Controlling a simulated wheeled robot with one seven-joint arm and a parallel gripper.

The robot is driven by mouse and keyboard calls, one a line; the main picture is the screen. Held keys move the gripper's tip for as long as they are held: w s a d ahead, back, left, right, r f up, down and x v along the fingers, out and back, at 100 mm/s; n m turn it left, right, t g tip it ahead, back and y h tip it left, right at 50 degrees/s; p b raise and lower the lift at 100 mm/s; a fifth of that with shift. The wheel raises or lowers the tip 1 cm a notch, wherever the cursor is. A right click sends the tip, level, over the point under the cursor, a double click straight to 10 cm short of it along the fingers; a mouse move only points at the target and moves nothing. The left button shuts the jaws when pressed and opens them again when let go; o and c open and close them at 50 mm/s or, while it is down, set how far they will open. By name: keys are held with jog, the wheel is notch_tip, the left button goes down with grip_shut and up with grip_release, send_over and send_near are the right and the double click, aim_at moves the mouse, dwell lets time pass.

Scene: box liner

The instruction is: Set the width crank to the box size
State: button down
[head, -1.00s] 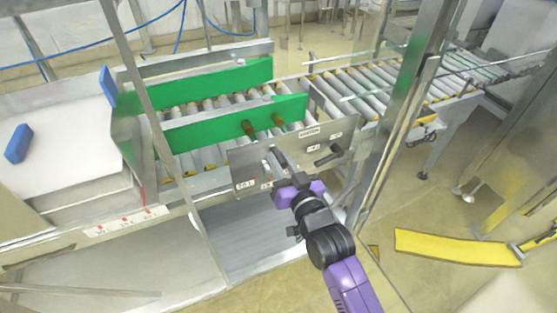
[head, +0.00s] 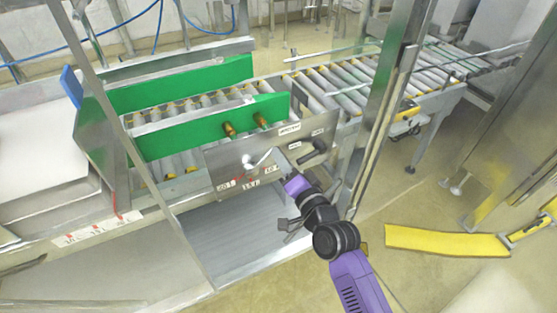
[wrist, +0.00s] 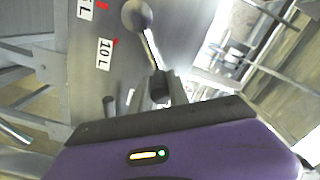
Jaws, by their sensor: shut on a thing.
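In the wrist view the crank (wrist: 149,45) runs from a rounded hub to between my fingers. My gripper (head: 292,180) is shut on its outer end, at the panel's right part; it also shows in the wrist view (wrist: 161,92). The fingers hide the grip. Size labels with red marks lie below the hub; one reads 10 L (wrist: 104,55) in the wrist view. The others are cut off or too small to read surely.
Two green guide boards (head: 205,127) stand over the roller conveyor (head: 340,85) behind the panel. A second, dark handle (head: 312,152) sits on the panel's right. A steel post (head: 375,125) stands right of my arm. A yellow strip (head: 440,240) lies at right.

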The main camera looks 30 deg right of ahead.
jog(key=shift+d+f+m, duration=0.35)
jog(key=shift+f+m, duration=0.1)
jog(key=shift+m, duration=0.15)
jog(key=c, duration=1.3)
grip_release()
jog(key=shift+o, duration=0.2)
jog(key=shift+s, duration=0.1)
jog(key=s+b, duration=0.1)
jog(key=s, duration=0.6)
jog(key=shift+s, duration=0.35)
